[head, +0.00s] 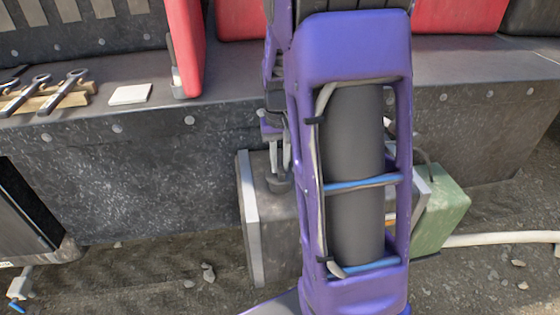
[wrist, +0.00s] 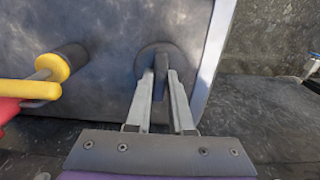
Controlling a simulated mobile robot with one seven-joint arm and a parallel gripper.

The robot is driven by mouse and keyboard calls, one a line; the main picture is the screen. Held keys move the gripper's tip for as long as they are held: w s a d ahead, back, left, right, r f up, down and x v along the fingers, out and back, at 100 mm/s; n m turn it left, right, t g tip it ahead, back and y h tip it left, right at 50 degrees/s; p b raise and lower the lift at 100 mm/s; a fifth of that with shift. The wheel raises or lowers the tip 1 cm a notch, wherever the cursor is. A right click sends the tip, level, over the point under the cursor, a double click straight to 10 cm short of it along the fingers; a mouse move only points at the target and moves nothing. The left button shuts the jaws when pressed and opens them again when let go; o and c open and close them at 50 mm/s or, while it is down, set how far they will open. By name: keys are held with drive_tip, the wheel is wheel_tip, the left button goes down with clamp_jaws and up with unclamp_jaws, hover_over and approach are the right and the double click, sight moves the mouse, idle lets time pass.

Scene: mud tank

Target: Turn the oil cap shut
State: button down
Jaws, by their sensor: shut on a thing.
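The oil cap is a dark round disc with a raised upright ridge (wrist: 161,65), set on the grey top of a metal box (wrist: 105,55). In the wrist view my gripper (wrist: 160,84) has its two pale fingers on either side of the ridge, closed on it. In the head view my gripper (head: 280,160) points straight down at the cap (head: 280,184) on the box (head: 272,235). My purple arm hides the right part of the box. Whether the cap sits fully tight cannot be told.
A yellow and red handle (wrist: 50,80) sticks up left of the cap. A green box (head: 445,210) and a white hose (head: 500,238) lie to the right. A dark wall ledge (head: 160,185) with wrenches (head: 45,95) and red containers (head: 185,45) stands behind.

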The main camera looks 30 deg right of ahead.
sight(280, 165)
drive_tip(key=c, duration=0.8)
unclamp_jaws()
drive_tip(key=shift+r, duration=0.1)
wheel_tip(280, 165, up, 17)
drive_tip(key=p, duration=0.2)
drive_tip(key=shift+r, duration=0.2)
